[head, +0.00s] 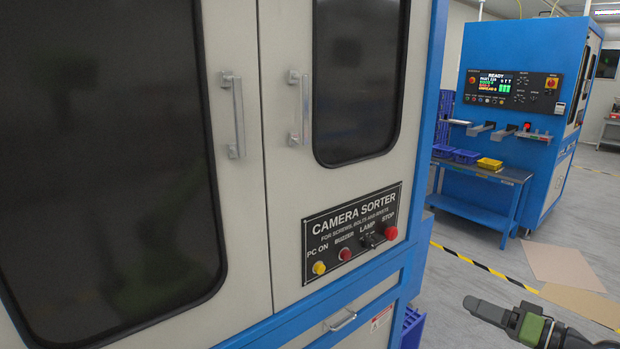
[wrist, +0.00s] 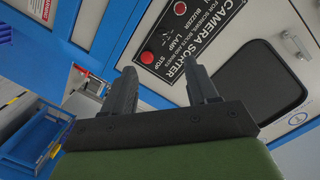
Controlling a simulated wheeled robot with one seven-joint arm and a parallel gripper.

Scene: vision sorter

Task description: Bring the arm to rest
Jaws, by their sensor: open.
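My gripper (head: 472,305) shows at the lower right of the head view, in front of and to the right of the camera sorter cabinet (head: 288,205). In the wrist view my gripper (wrist: 160,68) has its two dark fingers apart, with nothing between them. The fingers point toward the sorter's black control panel (head: 352,228), which also shows in the wrist view (wrist: 215,40). The fingers look clear of the panel, but the distance is hard to tell. My green wrist part is behind the fingers.
The sorter's doors are shut, with handles (head: 232,115) standing out. A second blue machine (head: 525,50) stands at the back right, with a blue table (head: 470,213) holding blue bins and a yellow tray (head: 490,164). Brown sheets (head: 562,266) lie on otherwise open floor.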

